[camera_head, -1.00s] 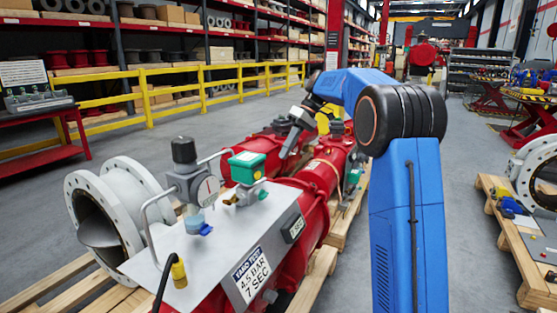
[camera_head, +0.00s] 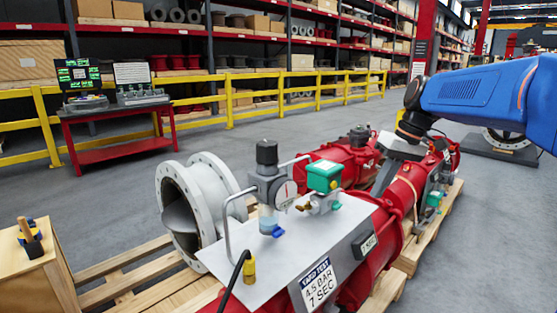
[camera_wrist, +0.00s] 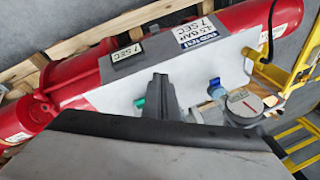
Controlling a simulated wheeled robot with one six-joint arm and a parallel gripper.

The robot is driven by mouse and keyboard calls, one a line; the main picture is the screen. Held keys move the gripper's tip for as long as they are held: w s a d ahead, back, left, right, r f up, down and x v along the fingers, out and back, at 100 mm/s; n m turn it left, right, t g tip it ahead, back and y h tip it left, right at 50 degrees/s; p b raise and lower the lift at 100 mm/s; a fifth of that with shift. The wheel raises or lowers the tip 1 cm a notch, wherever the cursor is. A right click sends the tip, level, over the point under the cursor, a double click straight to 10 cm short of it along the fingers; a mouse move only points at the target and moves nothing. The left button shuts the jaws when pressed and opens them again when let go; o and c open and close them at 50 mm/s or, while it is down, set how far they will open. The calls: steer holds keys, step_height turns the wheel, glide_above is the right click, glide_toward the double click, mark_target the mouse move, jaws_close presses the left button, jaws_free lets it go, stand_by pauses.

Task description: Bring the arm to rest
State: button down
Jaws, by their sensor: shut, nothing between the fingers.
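My gripper (camera_head: 380,180) hangs beyond the near metal plate in the head view, close to the red actuator (camera_head: 405,205). In the wrist view the gripper (camera_wrist: 159,78) shows shut and empty, with its fingers over the plate. My blue arm reaches in from the right. The plate (camera_head: 290,235) carries a round gauge (camera_head: 286,192), a green box (camera_head: 324,176) and a label reading 4.5 bar, 7 sec (camera_head: 319,283). The gauge also shows in the wrist view (camera_wrist: 243,103). I cannot tell the exact gap between fingers and actuator.
A white flanged valve body (camera_head: 205,185) joins the assembly on a wooden pallet (camera_head: 125,262). A wooden box (camera_head: 30,275) stands at the left. A yellow railing (camera_head: 228,102) and a red bench (camera_head: 118,148) with screens are behind. Open grey floor lies between.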

steer(key=s+f+m+t+h, duration=0.1)
steer(key=s+f, duration=0.4)
steer(key=s, duration=0.4)
steer(key=s+d+f+m+t+h, duration=0.1)
steer(key=s+f, duration=0.4)
steer(key=s, duration=0.4)
steer(key=s+d+f+m+t+h, duration=0.1)
steer(key=s+f, duration=0.4)
steer(key=s, duration=0.5)
steer(key=shift+f+m+t, duration=0.3)
steer(key=shift+f+t, duration=0.1)
stand_by(1.2)
